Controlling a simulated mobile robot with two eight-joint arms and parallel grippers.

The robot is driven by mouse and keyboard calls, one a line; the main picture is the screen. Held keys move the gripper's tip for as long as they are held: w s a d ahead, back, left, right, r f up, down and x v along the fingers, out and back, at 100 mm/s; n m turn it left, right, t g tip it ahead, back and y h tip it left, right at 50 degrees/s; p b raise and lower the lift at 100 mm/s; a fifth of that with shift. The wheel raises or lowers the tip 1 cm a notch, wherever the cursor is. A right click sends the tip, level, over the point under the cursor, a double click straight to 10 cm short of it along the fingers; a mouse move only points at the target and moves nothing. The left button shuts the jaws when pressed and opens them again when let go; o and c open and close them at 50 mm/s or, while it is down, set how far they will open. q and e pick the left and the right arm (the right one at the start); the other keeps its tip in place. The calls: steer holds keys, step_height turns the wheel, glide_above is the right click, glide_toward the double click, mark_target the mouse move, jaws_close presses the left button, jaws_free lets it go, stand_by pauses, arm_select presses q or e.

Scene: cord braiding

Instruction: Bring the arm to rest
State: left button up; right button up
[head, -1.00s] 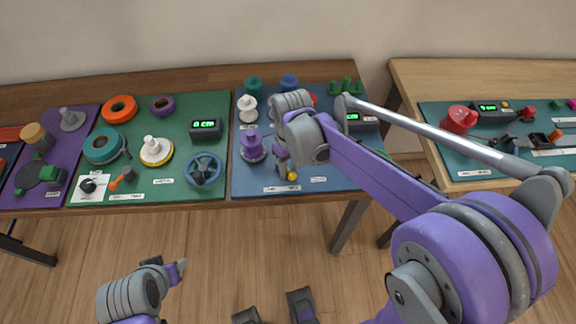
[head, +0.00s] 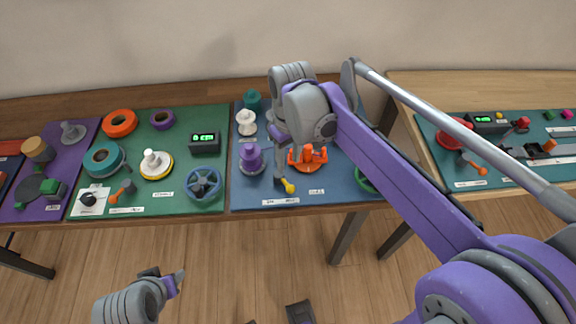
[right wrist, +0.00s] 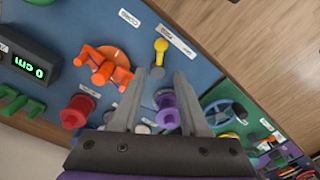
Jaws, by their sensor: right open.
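My right arm reaches from the lower right over the blue mat (head: 330,185). In the head view my right gripper (head: 282,168) hangs over the mat, partly hidden by my wrist. In the right wrist view its two fingers (right wrist: 160,88) are apart with nothing gripped between them. A yellow-tipped lever (right wrist: 161,48) lies just beyond the fingertips. A purple spool (right wrist: 166,108) shows behind and between the fingers. My left gripper (head: 172,282) is low at the left, in front of the table, over the floor; its finger opening is unclear.
An orange handled knob (head: 308,157) stands right of my right gripper, and a white spool (head: 245,122) left of it. The green mat (head: 140,180) holds several parts. A second table (head: 460,88) stands at the right. Floor in front is open.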

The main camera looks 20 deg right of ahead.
steer(key=shift+r, duration=0.3)
steer(key=shift+s, duration=0.1)
steer(key=s+f+m+t+p, duration=0.1)
steer(key=s+f+t+p, duration=0.1)
steer(key=s, duration=0.5)
steer(key=s+d+f+m+t+p, duration=0.1)
steer(key=s+f+m+t+p, duration=0.1)
steer(key=s, duration=0.5)
steer(key=shift+d+t, duration=0.2)
steer(key=shift+t, duration=0.6)
